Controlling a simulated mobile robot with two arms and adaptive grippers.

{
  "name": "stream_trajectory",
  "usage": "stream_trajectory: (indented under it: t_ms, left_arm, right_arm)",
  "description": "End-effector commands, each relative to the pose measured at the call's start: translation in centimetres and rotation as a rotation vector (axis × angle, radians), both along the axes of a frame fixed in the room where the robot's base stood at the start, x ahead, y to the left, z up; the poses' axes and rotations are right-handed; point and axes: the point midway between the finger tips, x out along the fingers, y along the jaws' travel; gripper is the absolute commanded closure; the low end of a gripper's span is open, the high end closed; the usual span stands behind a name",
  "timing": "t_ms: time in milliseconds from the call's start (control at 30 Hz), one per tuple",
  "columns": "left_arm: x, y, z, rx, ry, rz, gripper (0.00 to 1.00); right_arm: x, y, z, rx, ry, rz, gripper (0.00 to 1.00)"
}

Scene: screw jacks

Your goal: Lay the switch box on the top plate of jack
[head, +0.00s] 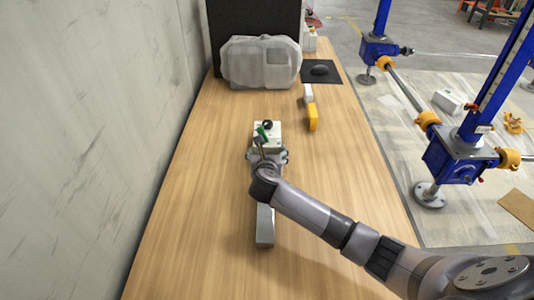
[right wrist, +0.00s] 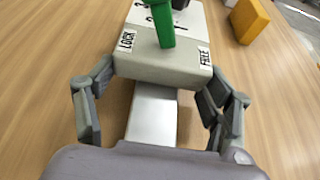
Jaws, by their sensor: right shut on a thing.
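The switch box (head: 268,130) is a pale box with a green lever, a black knob and LOCK and FREE labels. It also shows in the right wrist view (right wrist: 165,68). My right gripper (head: 267,156) is shut on its near end, one finger on each side in the right wrist view (right wrist: 160,80). I cannot tell if the box touches the table. Blue jacks stand at the right: a near one (head: 460,155) and a far one (head: 378,48), with round plates low down. Which jack is meant is unclear. My left gripper is out of view.
A grey bar (head: 265,228) lies on the wooden table (head: 210,200) under my right arm. A yellow-and-white object (head: 311,115), a translucent case (head: 260,62) and a black mat (head: 335,77) are farther back. A wall (head: 90,130) bounds the left.

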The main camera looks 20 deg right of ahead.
Motion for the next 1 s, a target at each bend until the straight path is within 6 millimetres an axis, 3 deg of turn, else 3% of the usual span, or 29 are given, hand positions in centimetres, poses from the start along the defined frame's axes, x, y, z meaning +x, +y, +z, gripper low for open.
stream_trajectory:
  t_ms: [167,200,467,833,1000]
  left_arm:
    - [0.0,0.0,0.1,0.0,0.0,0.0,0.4]
    - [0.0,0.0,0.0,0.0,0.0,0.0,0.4]
    - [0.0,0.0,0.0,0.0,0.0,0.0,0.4]
    - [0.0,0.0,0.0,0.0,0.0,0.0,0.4]
    - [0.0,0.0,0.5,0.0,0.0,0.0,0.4]
  right_arm:
    - [0.1,0.0,0.2,-0.002,-0.007,0.001,0.87]
    - [0.0,0.0,-0.2,0.0,0.0,0.0,0.23]
    - [0.0,0.0,-0.1,0.0,0.0,0.0,0.05]
    - [0.0,0.0,0.1,0.0,-0.001,0.0,0.05]
    - [-1.7,0.9,1.0,0.001,-0.001,0.003,0.05]
